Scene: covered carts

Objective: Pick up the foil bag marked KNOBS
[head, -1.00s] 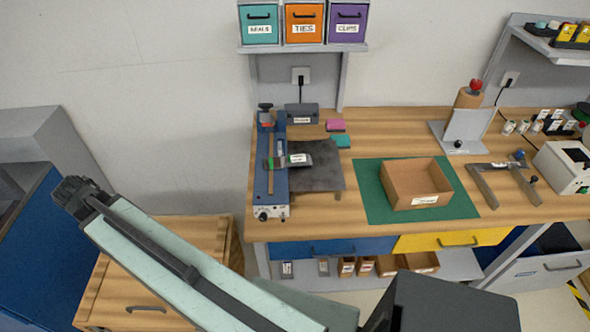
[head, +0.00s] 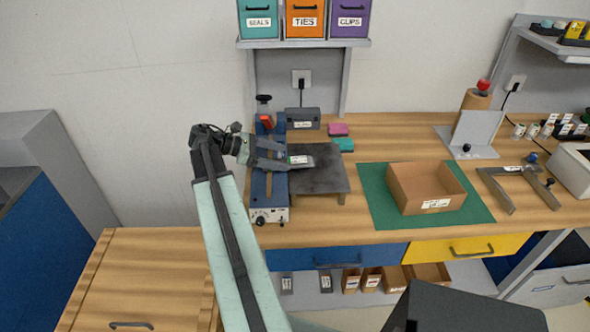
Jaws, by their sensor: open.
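A dark foil bag (head: 313,158) lies on the blue bench device and the dark plate beside it. Its small white and green label is too small to read, so I cannot confirm KNOBS. My gripper (head: 284,157) is open at the left end of the bag, its two grey fingers reaching right over the blue device. One finger is on the far side and one on the near side of the bag's left part. The jaws partly hide that end, and I cannot tell whether they touch it.
The blue device (head: 268,196) stands under my gripper, with the dark plate (head: 325,182) to its right. A cardboard box (head: 437,206) stands on a green mat (head: 380,205). Pink and teal blocks lie behind the plate. Labelled bins (head: 305,22) hang above.

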